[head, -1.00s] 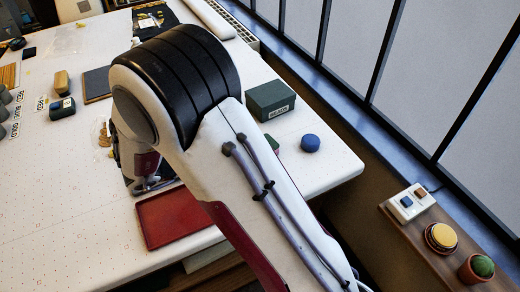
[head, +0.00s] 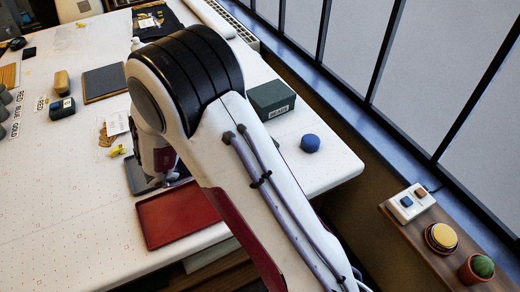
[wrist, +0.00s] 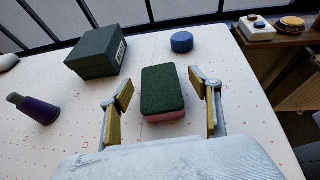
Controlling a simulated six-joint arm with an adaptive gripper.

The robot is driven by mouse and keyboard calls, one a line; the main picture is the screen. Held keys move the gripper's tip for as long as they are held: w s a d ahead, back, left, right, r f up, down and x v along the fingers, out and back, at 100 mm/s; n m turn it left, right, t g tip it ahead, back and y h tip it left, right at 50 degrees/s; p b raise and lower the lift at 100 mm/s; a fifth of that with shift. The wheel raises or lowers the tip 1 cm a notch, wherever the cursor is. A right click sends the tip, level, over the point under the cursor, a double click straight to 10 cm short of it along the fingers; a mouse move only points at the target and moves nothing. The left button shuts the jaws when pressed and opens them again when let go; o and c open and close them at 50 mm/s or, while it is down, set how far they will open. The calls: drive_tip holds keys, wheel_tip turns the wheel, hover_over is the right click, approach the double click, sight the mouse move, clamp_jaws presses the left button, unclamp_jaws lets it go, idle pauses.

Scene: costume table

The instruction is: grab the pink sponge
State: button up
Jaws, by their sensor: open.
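The sponge (wrist: 164,92), with a dark green top and a pink lower layer, lies flat on the white table in the wrist view. My gripper (wrist: 163,88) is open, with one yellow-padded finger to the left of the sponge and one to the right. I cannot tell how far the fingertips are above the table. In the head view the sponge is hidden behind my arm, and the gripper is mostly hidden too.
A dark green box (wrist: 97,52) stands beyond the sponge to the left, and a round blue object (wrist: 181,42) beyond it to the right. A purple bottle-like object (wrist: 36,108) is at the left. A red tray (head: 182,215) lies at the table's near edge.

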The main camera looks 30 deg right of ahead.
drive_tip(key=shift+w+d+f, duration=0.1)
drive_tip(key=shift+d+f, duration=0.35)
drive_tip(key=shift+x, duration=1.05)
drive_tip(key=c, duration=0.8)
